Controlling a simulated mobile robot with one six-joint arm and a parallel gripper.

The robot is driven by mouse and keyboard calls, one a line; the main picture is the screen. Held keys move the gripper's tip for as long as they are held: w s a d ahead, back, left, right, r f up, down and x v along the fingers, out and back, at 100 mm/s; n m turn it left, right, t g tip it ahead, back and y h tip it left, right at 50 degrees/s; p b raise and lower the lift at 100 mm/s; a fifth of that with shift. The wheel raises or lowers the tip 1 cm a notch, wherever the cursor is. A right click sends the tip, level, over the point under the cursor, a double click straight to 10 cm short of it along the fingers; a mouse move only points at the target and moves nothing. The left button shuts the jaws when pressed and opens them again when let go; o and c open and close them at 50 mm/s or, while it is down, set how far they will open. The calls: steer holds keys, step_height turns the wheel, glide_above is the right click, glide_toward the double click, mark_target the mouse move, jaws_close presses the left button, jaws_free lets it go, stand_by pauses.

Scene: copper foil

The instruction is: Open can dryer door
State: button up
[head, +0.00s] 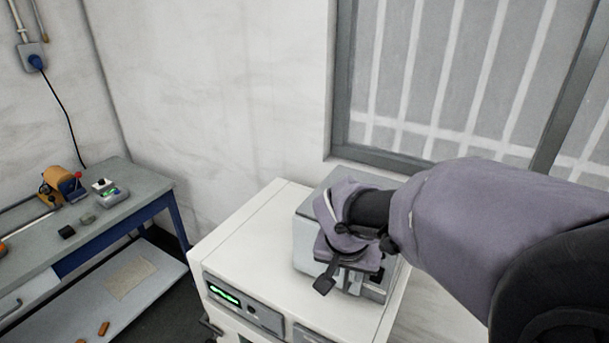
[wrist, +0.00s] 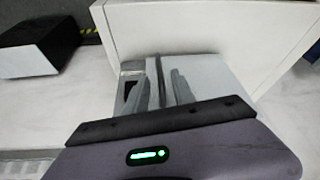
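A white cabinet (head: 245,240) with a green-lit display (head: 224,290) on its front stands below my arm. A dark handle (head: 211,326) shows at the lower left of its front. A grey metal box (head: 305,238) sits on its top, partly covered by my gripper (head: 345,283), which hangs close at the box's near side.
A workbench (head: 145,185) with a blue frame and small devices stands at the left, above a lower shelf (head: 150,285). A barred window (head: 450,80) is behind the cabinet. The cabinet top's left part is clear. The wrist view shows a black-and-white box (wrist: 40,48).

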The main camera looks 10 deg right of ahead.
steer(key=shift+x, duration=1.1)
jaws_close()
steer(key=shift+w+r, duration=0.1)
stand_by(0.5)
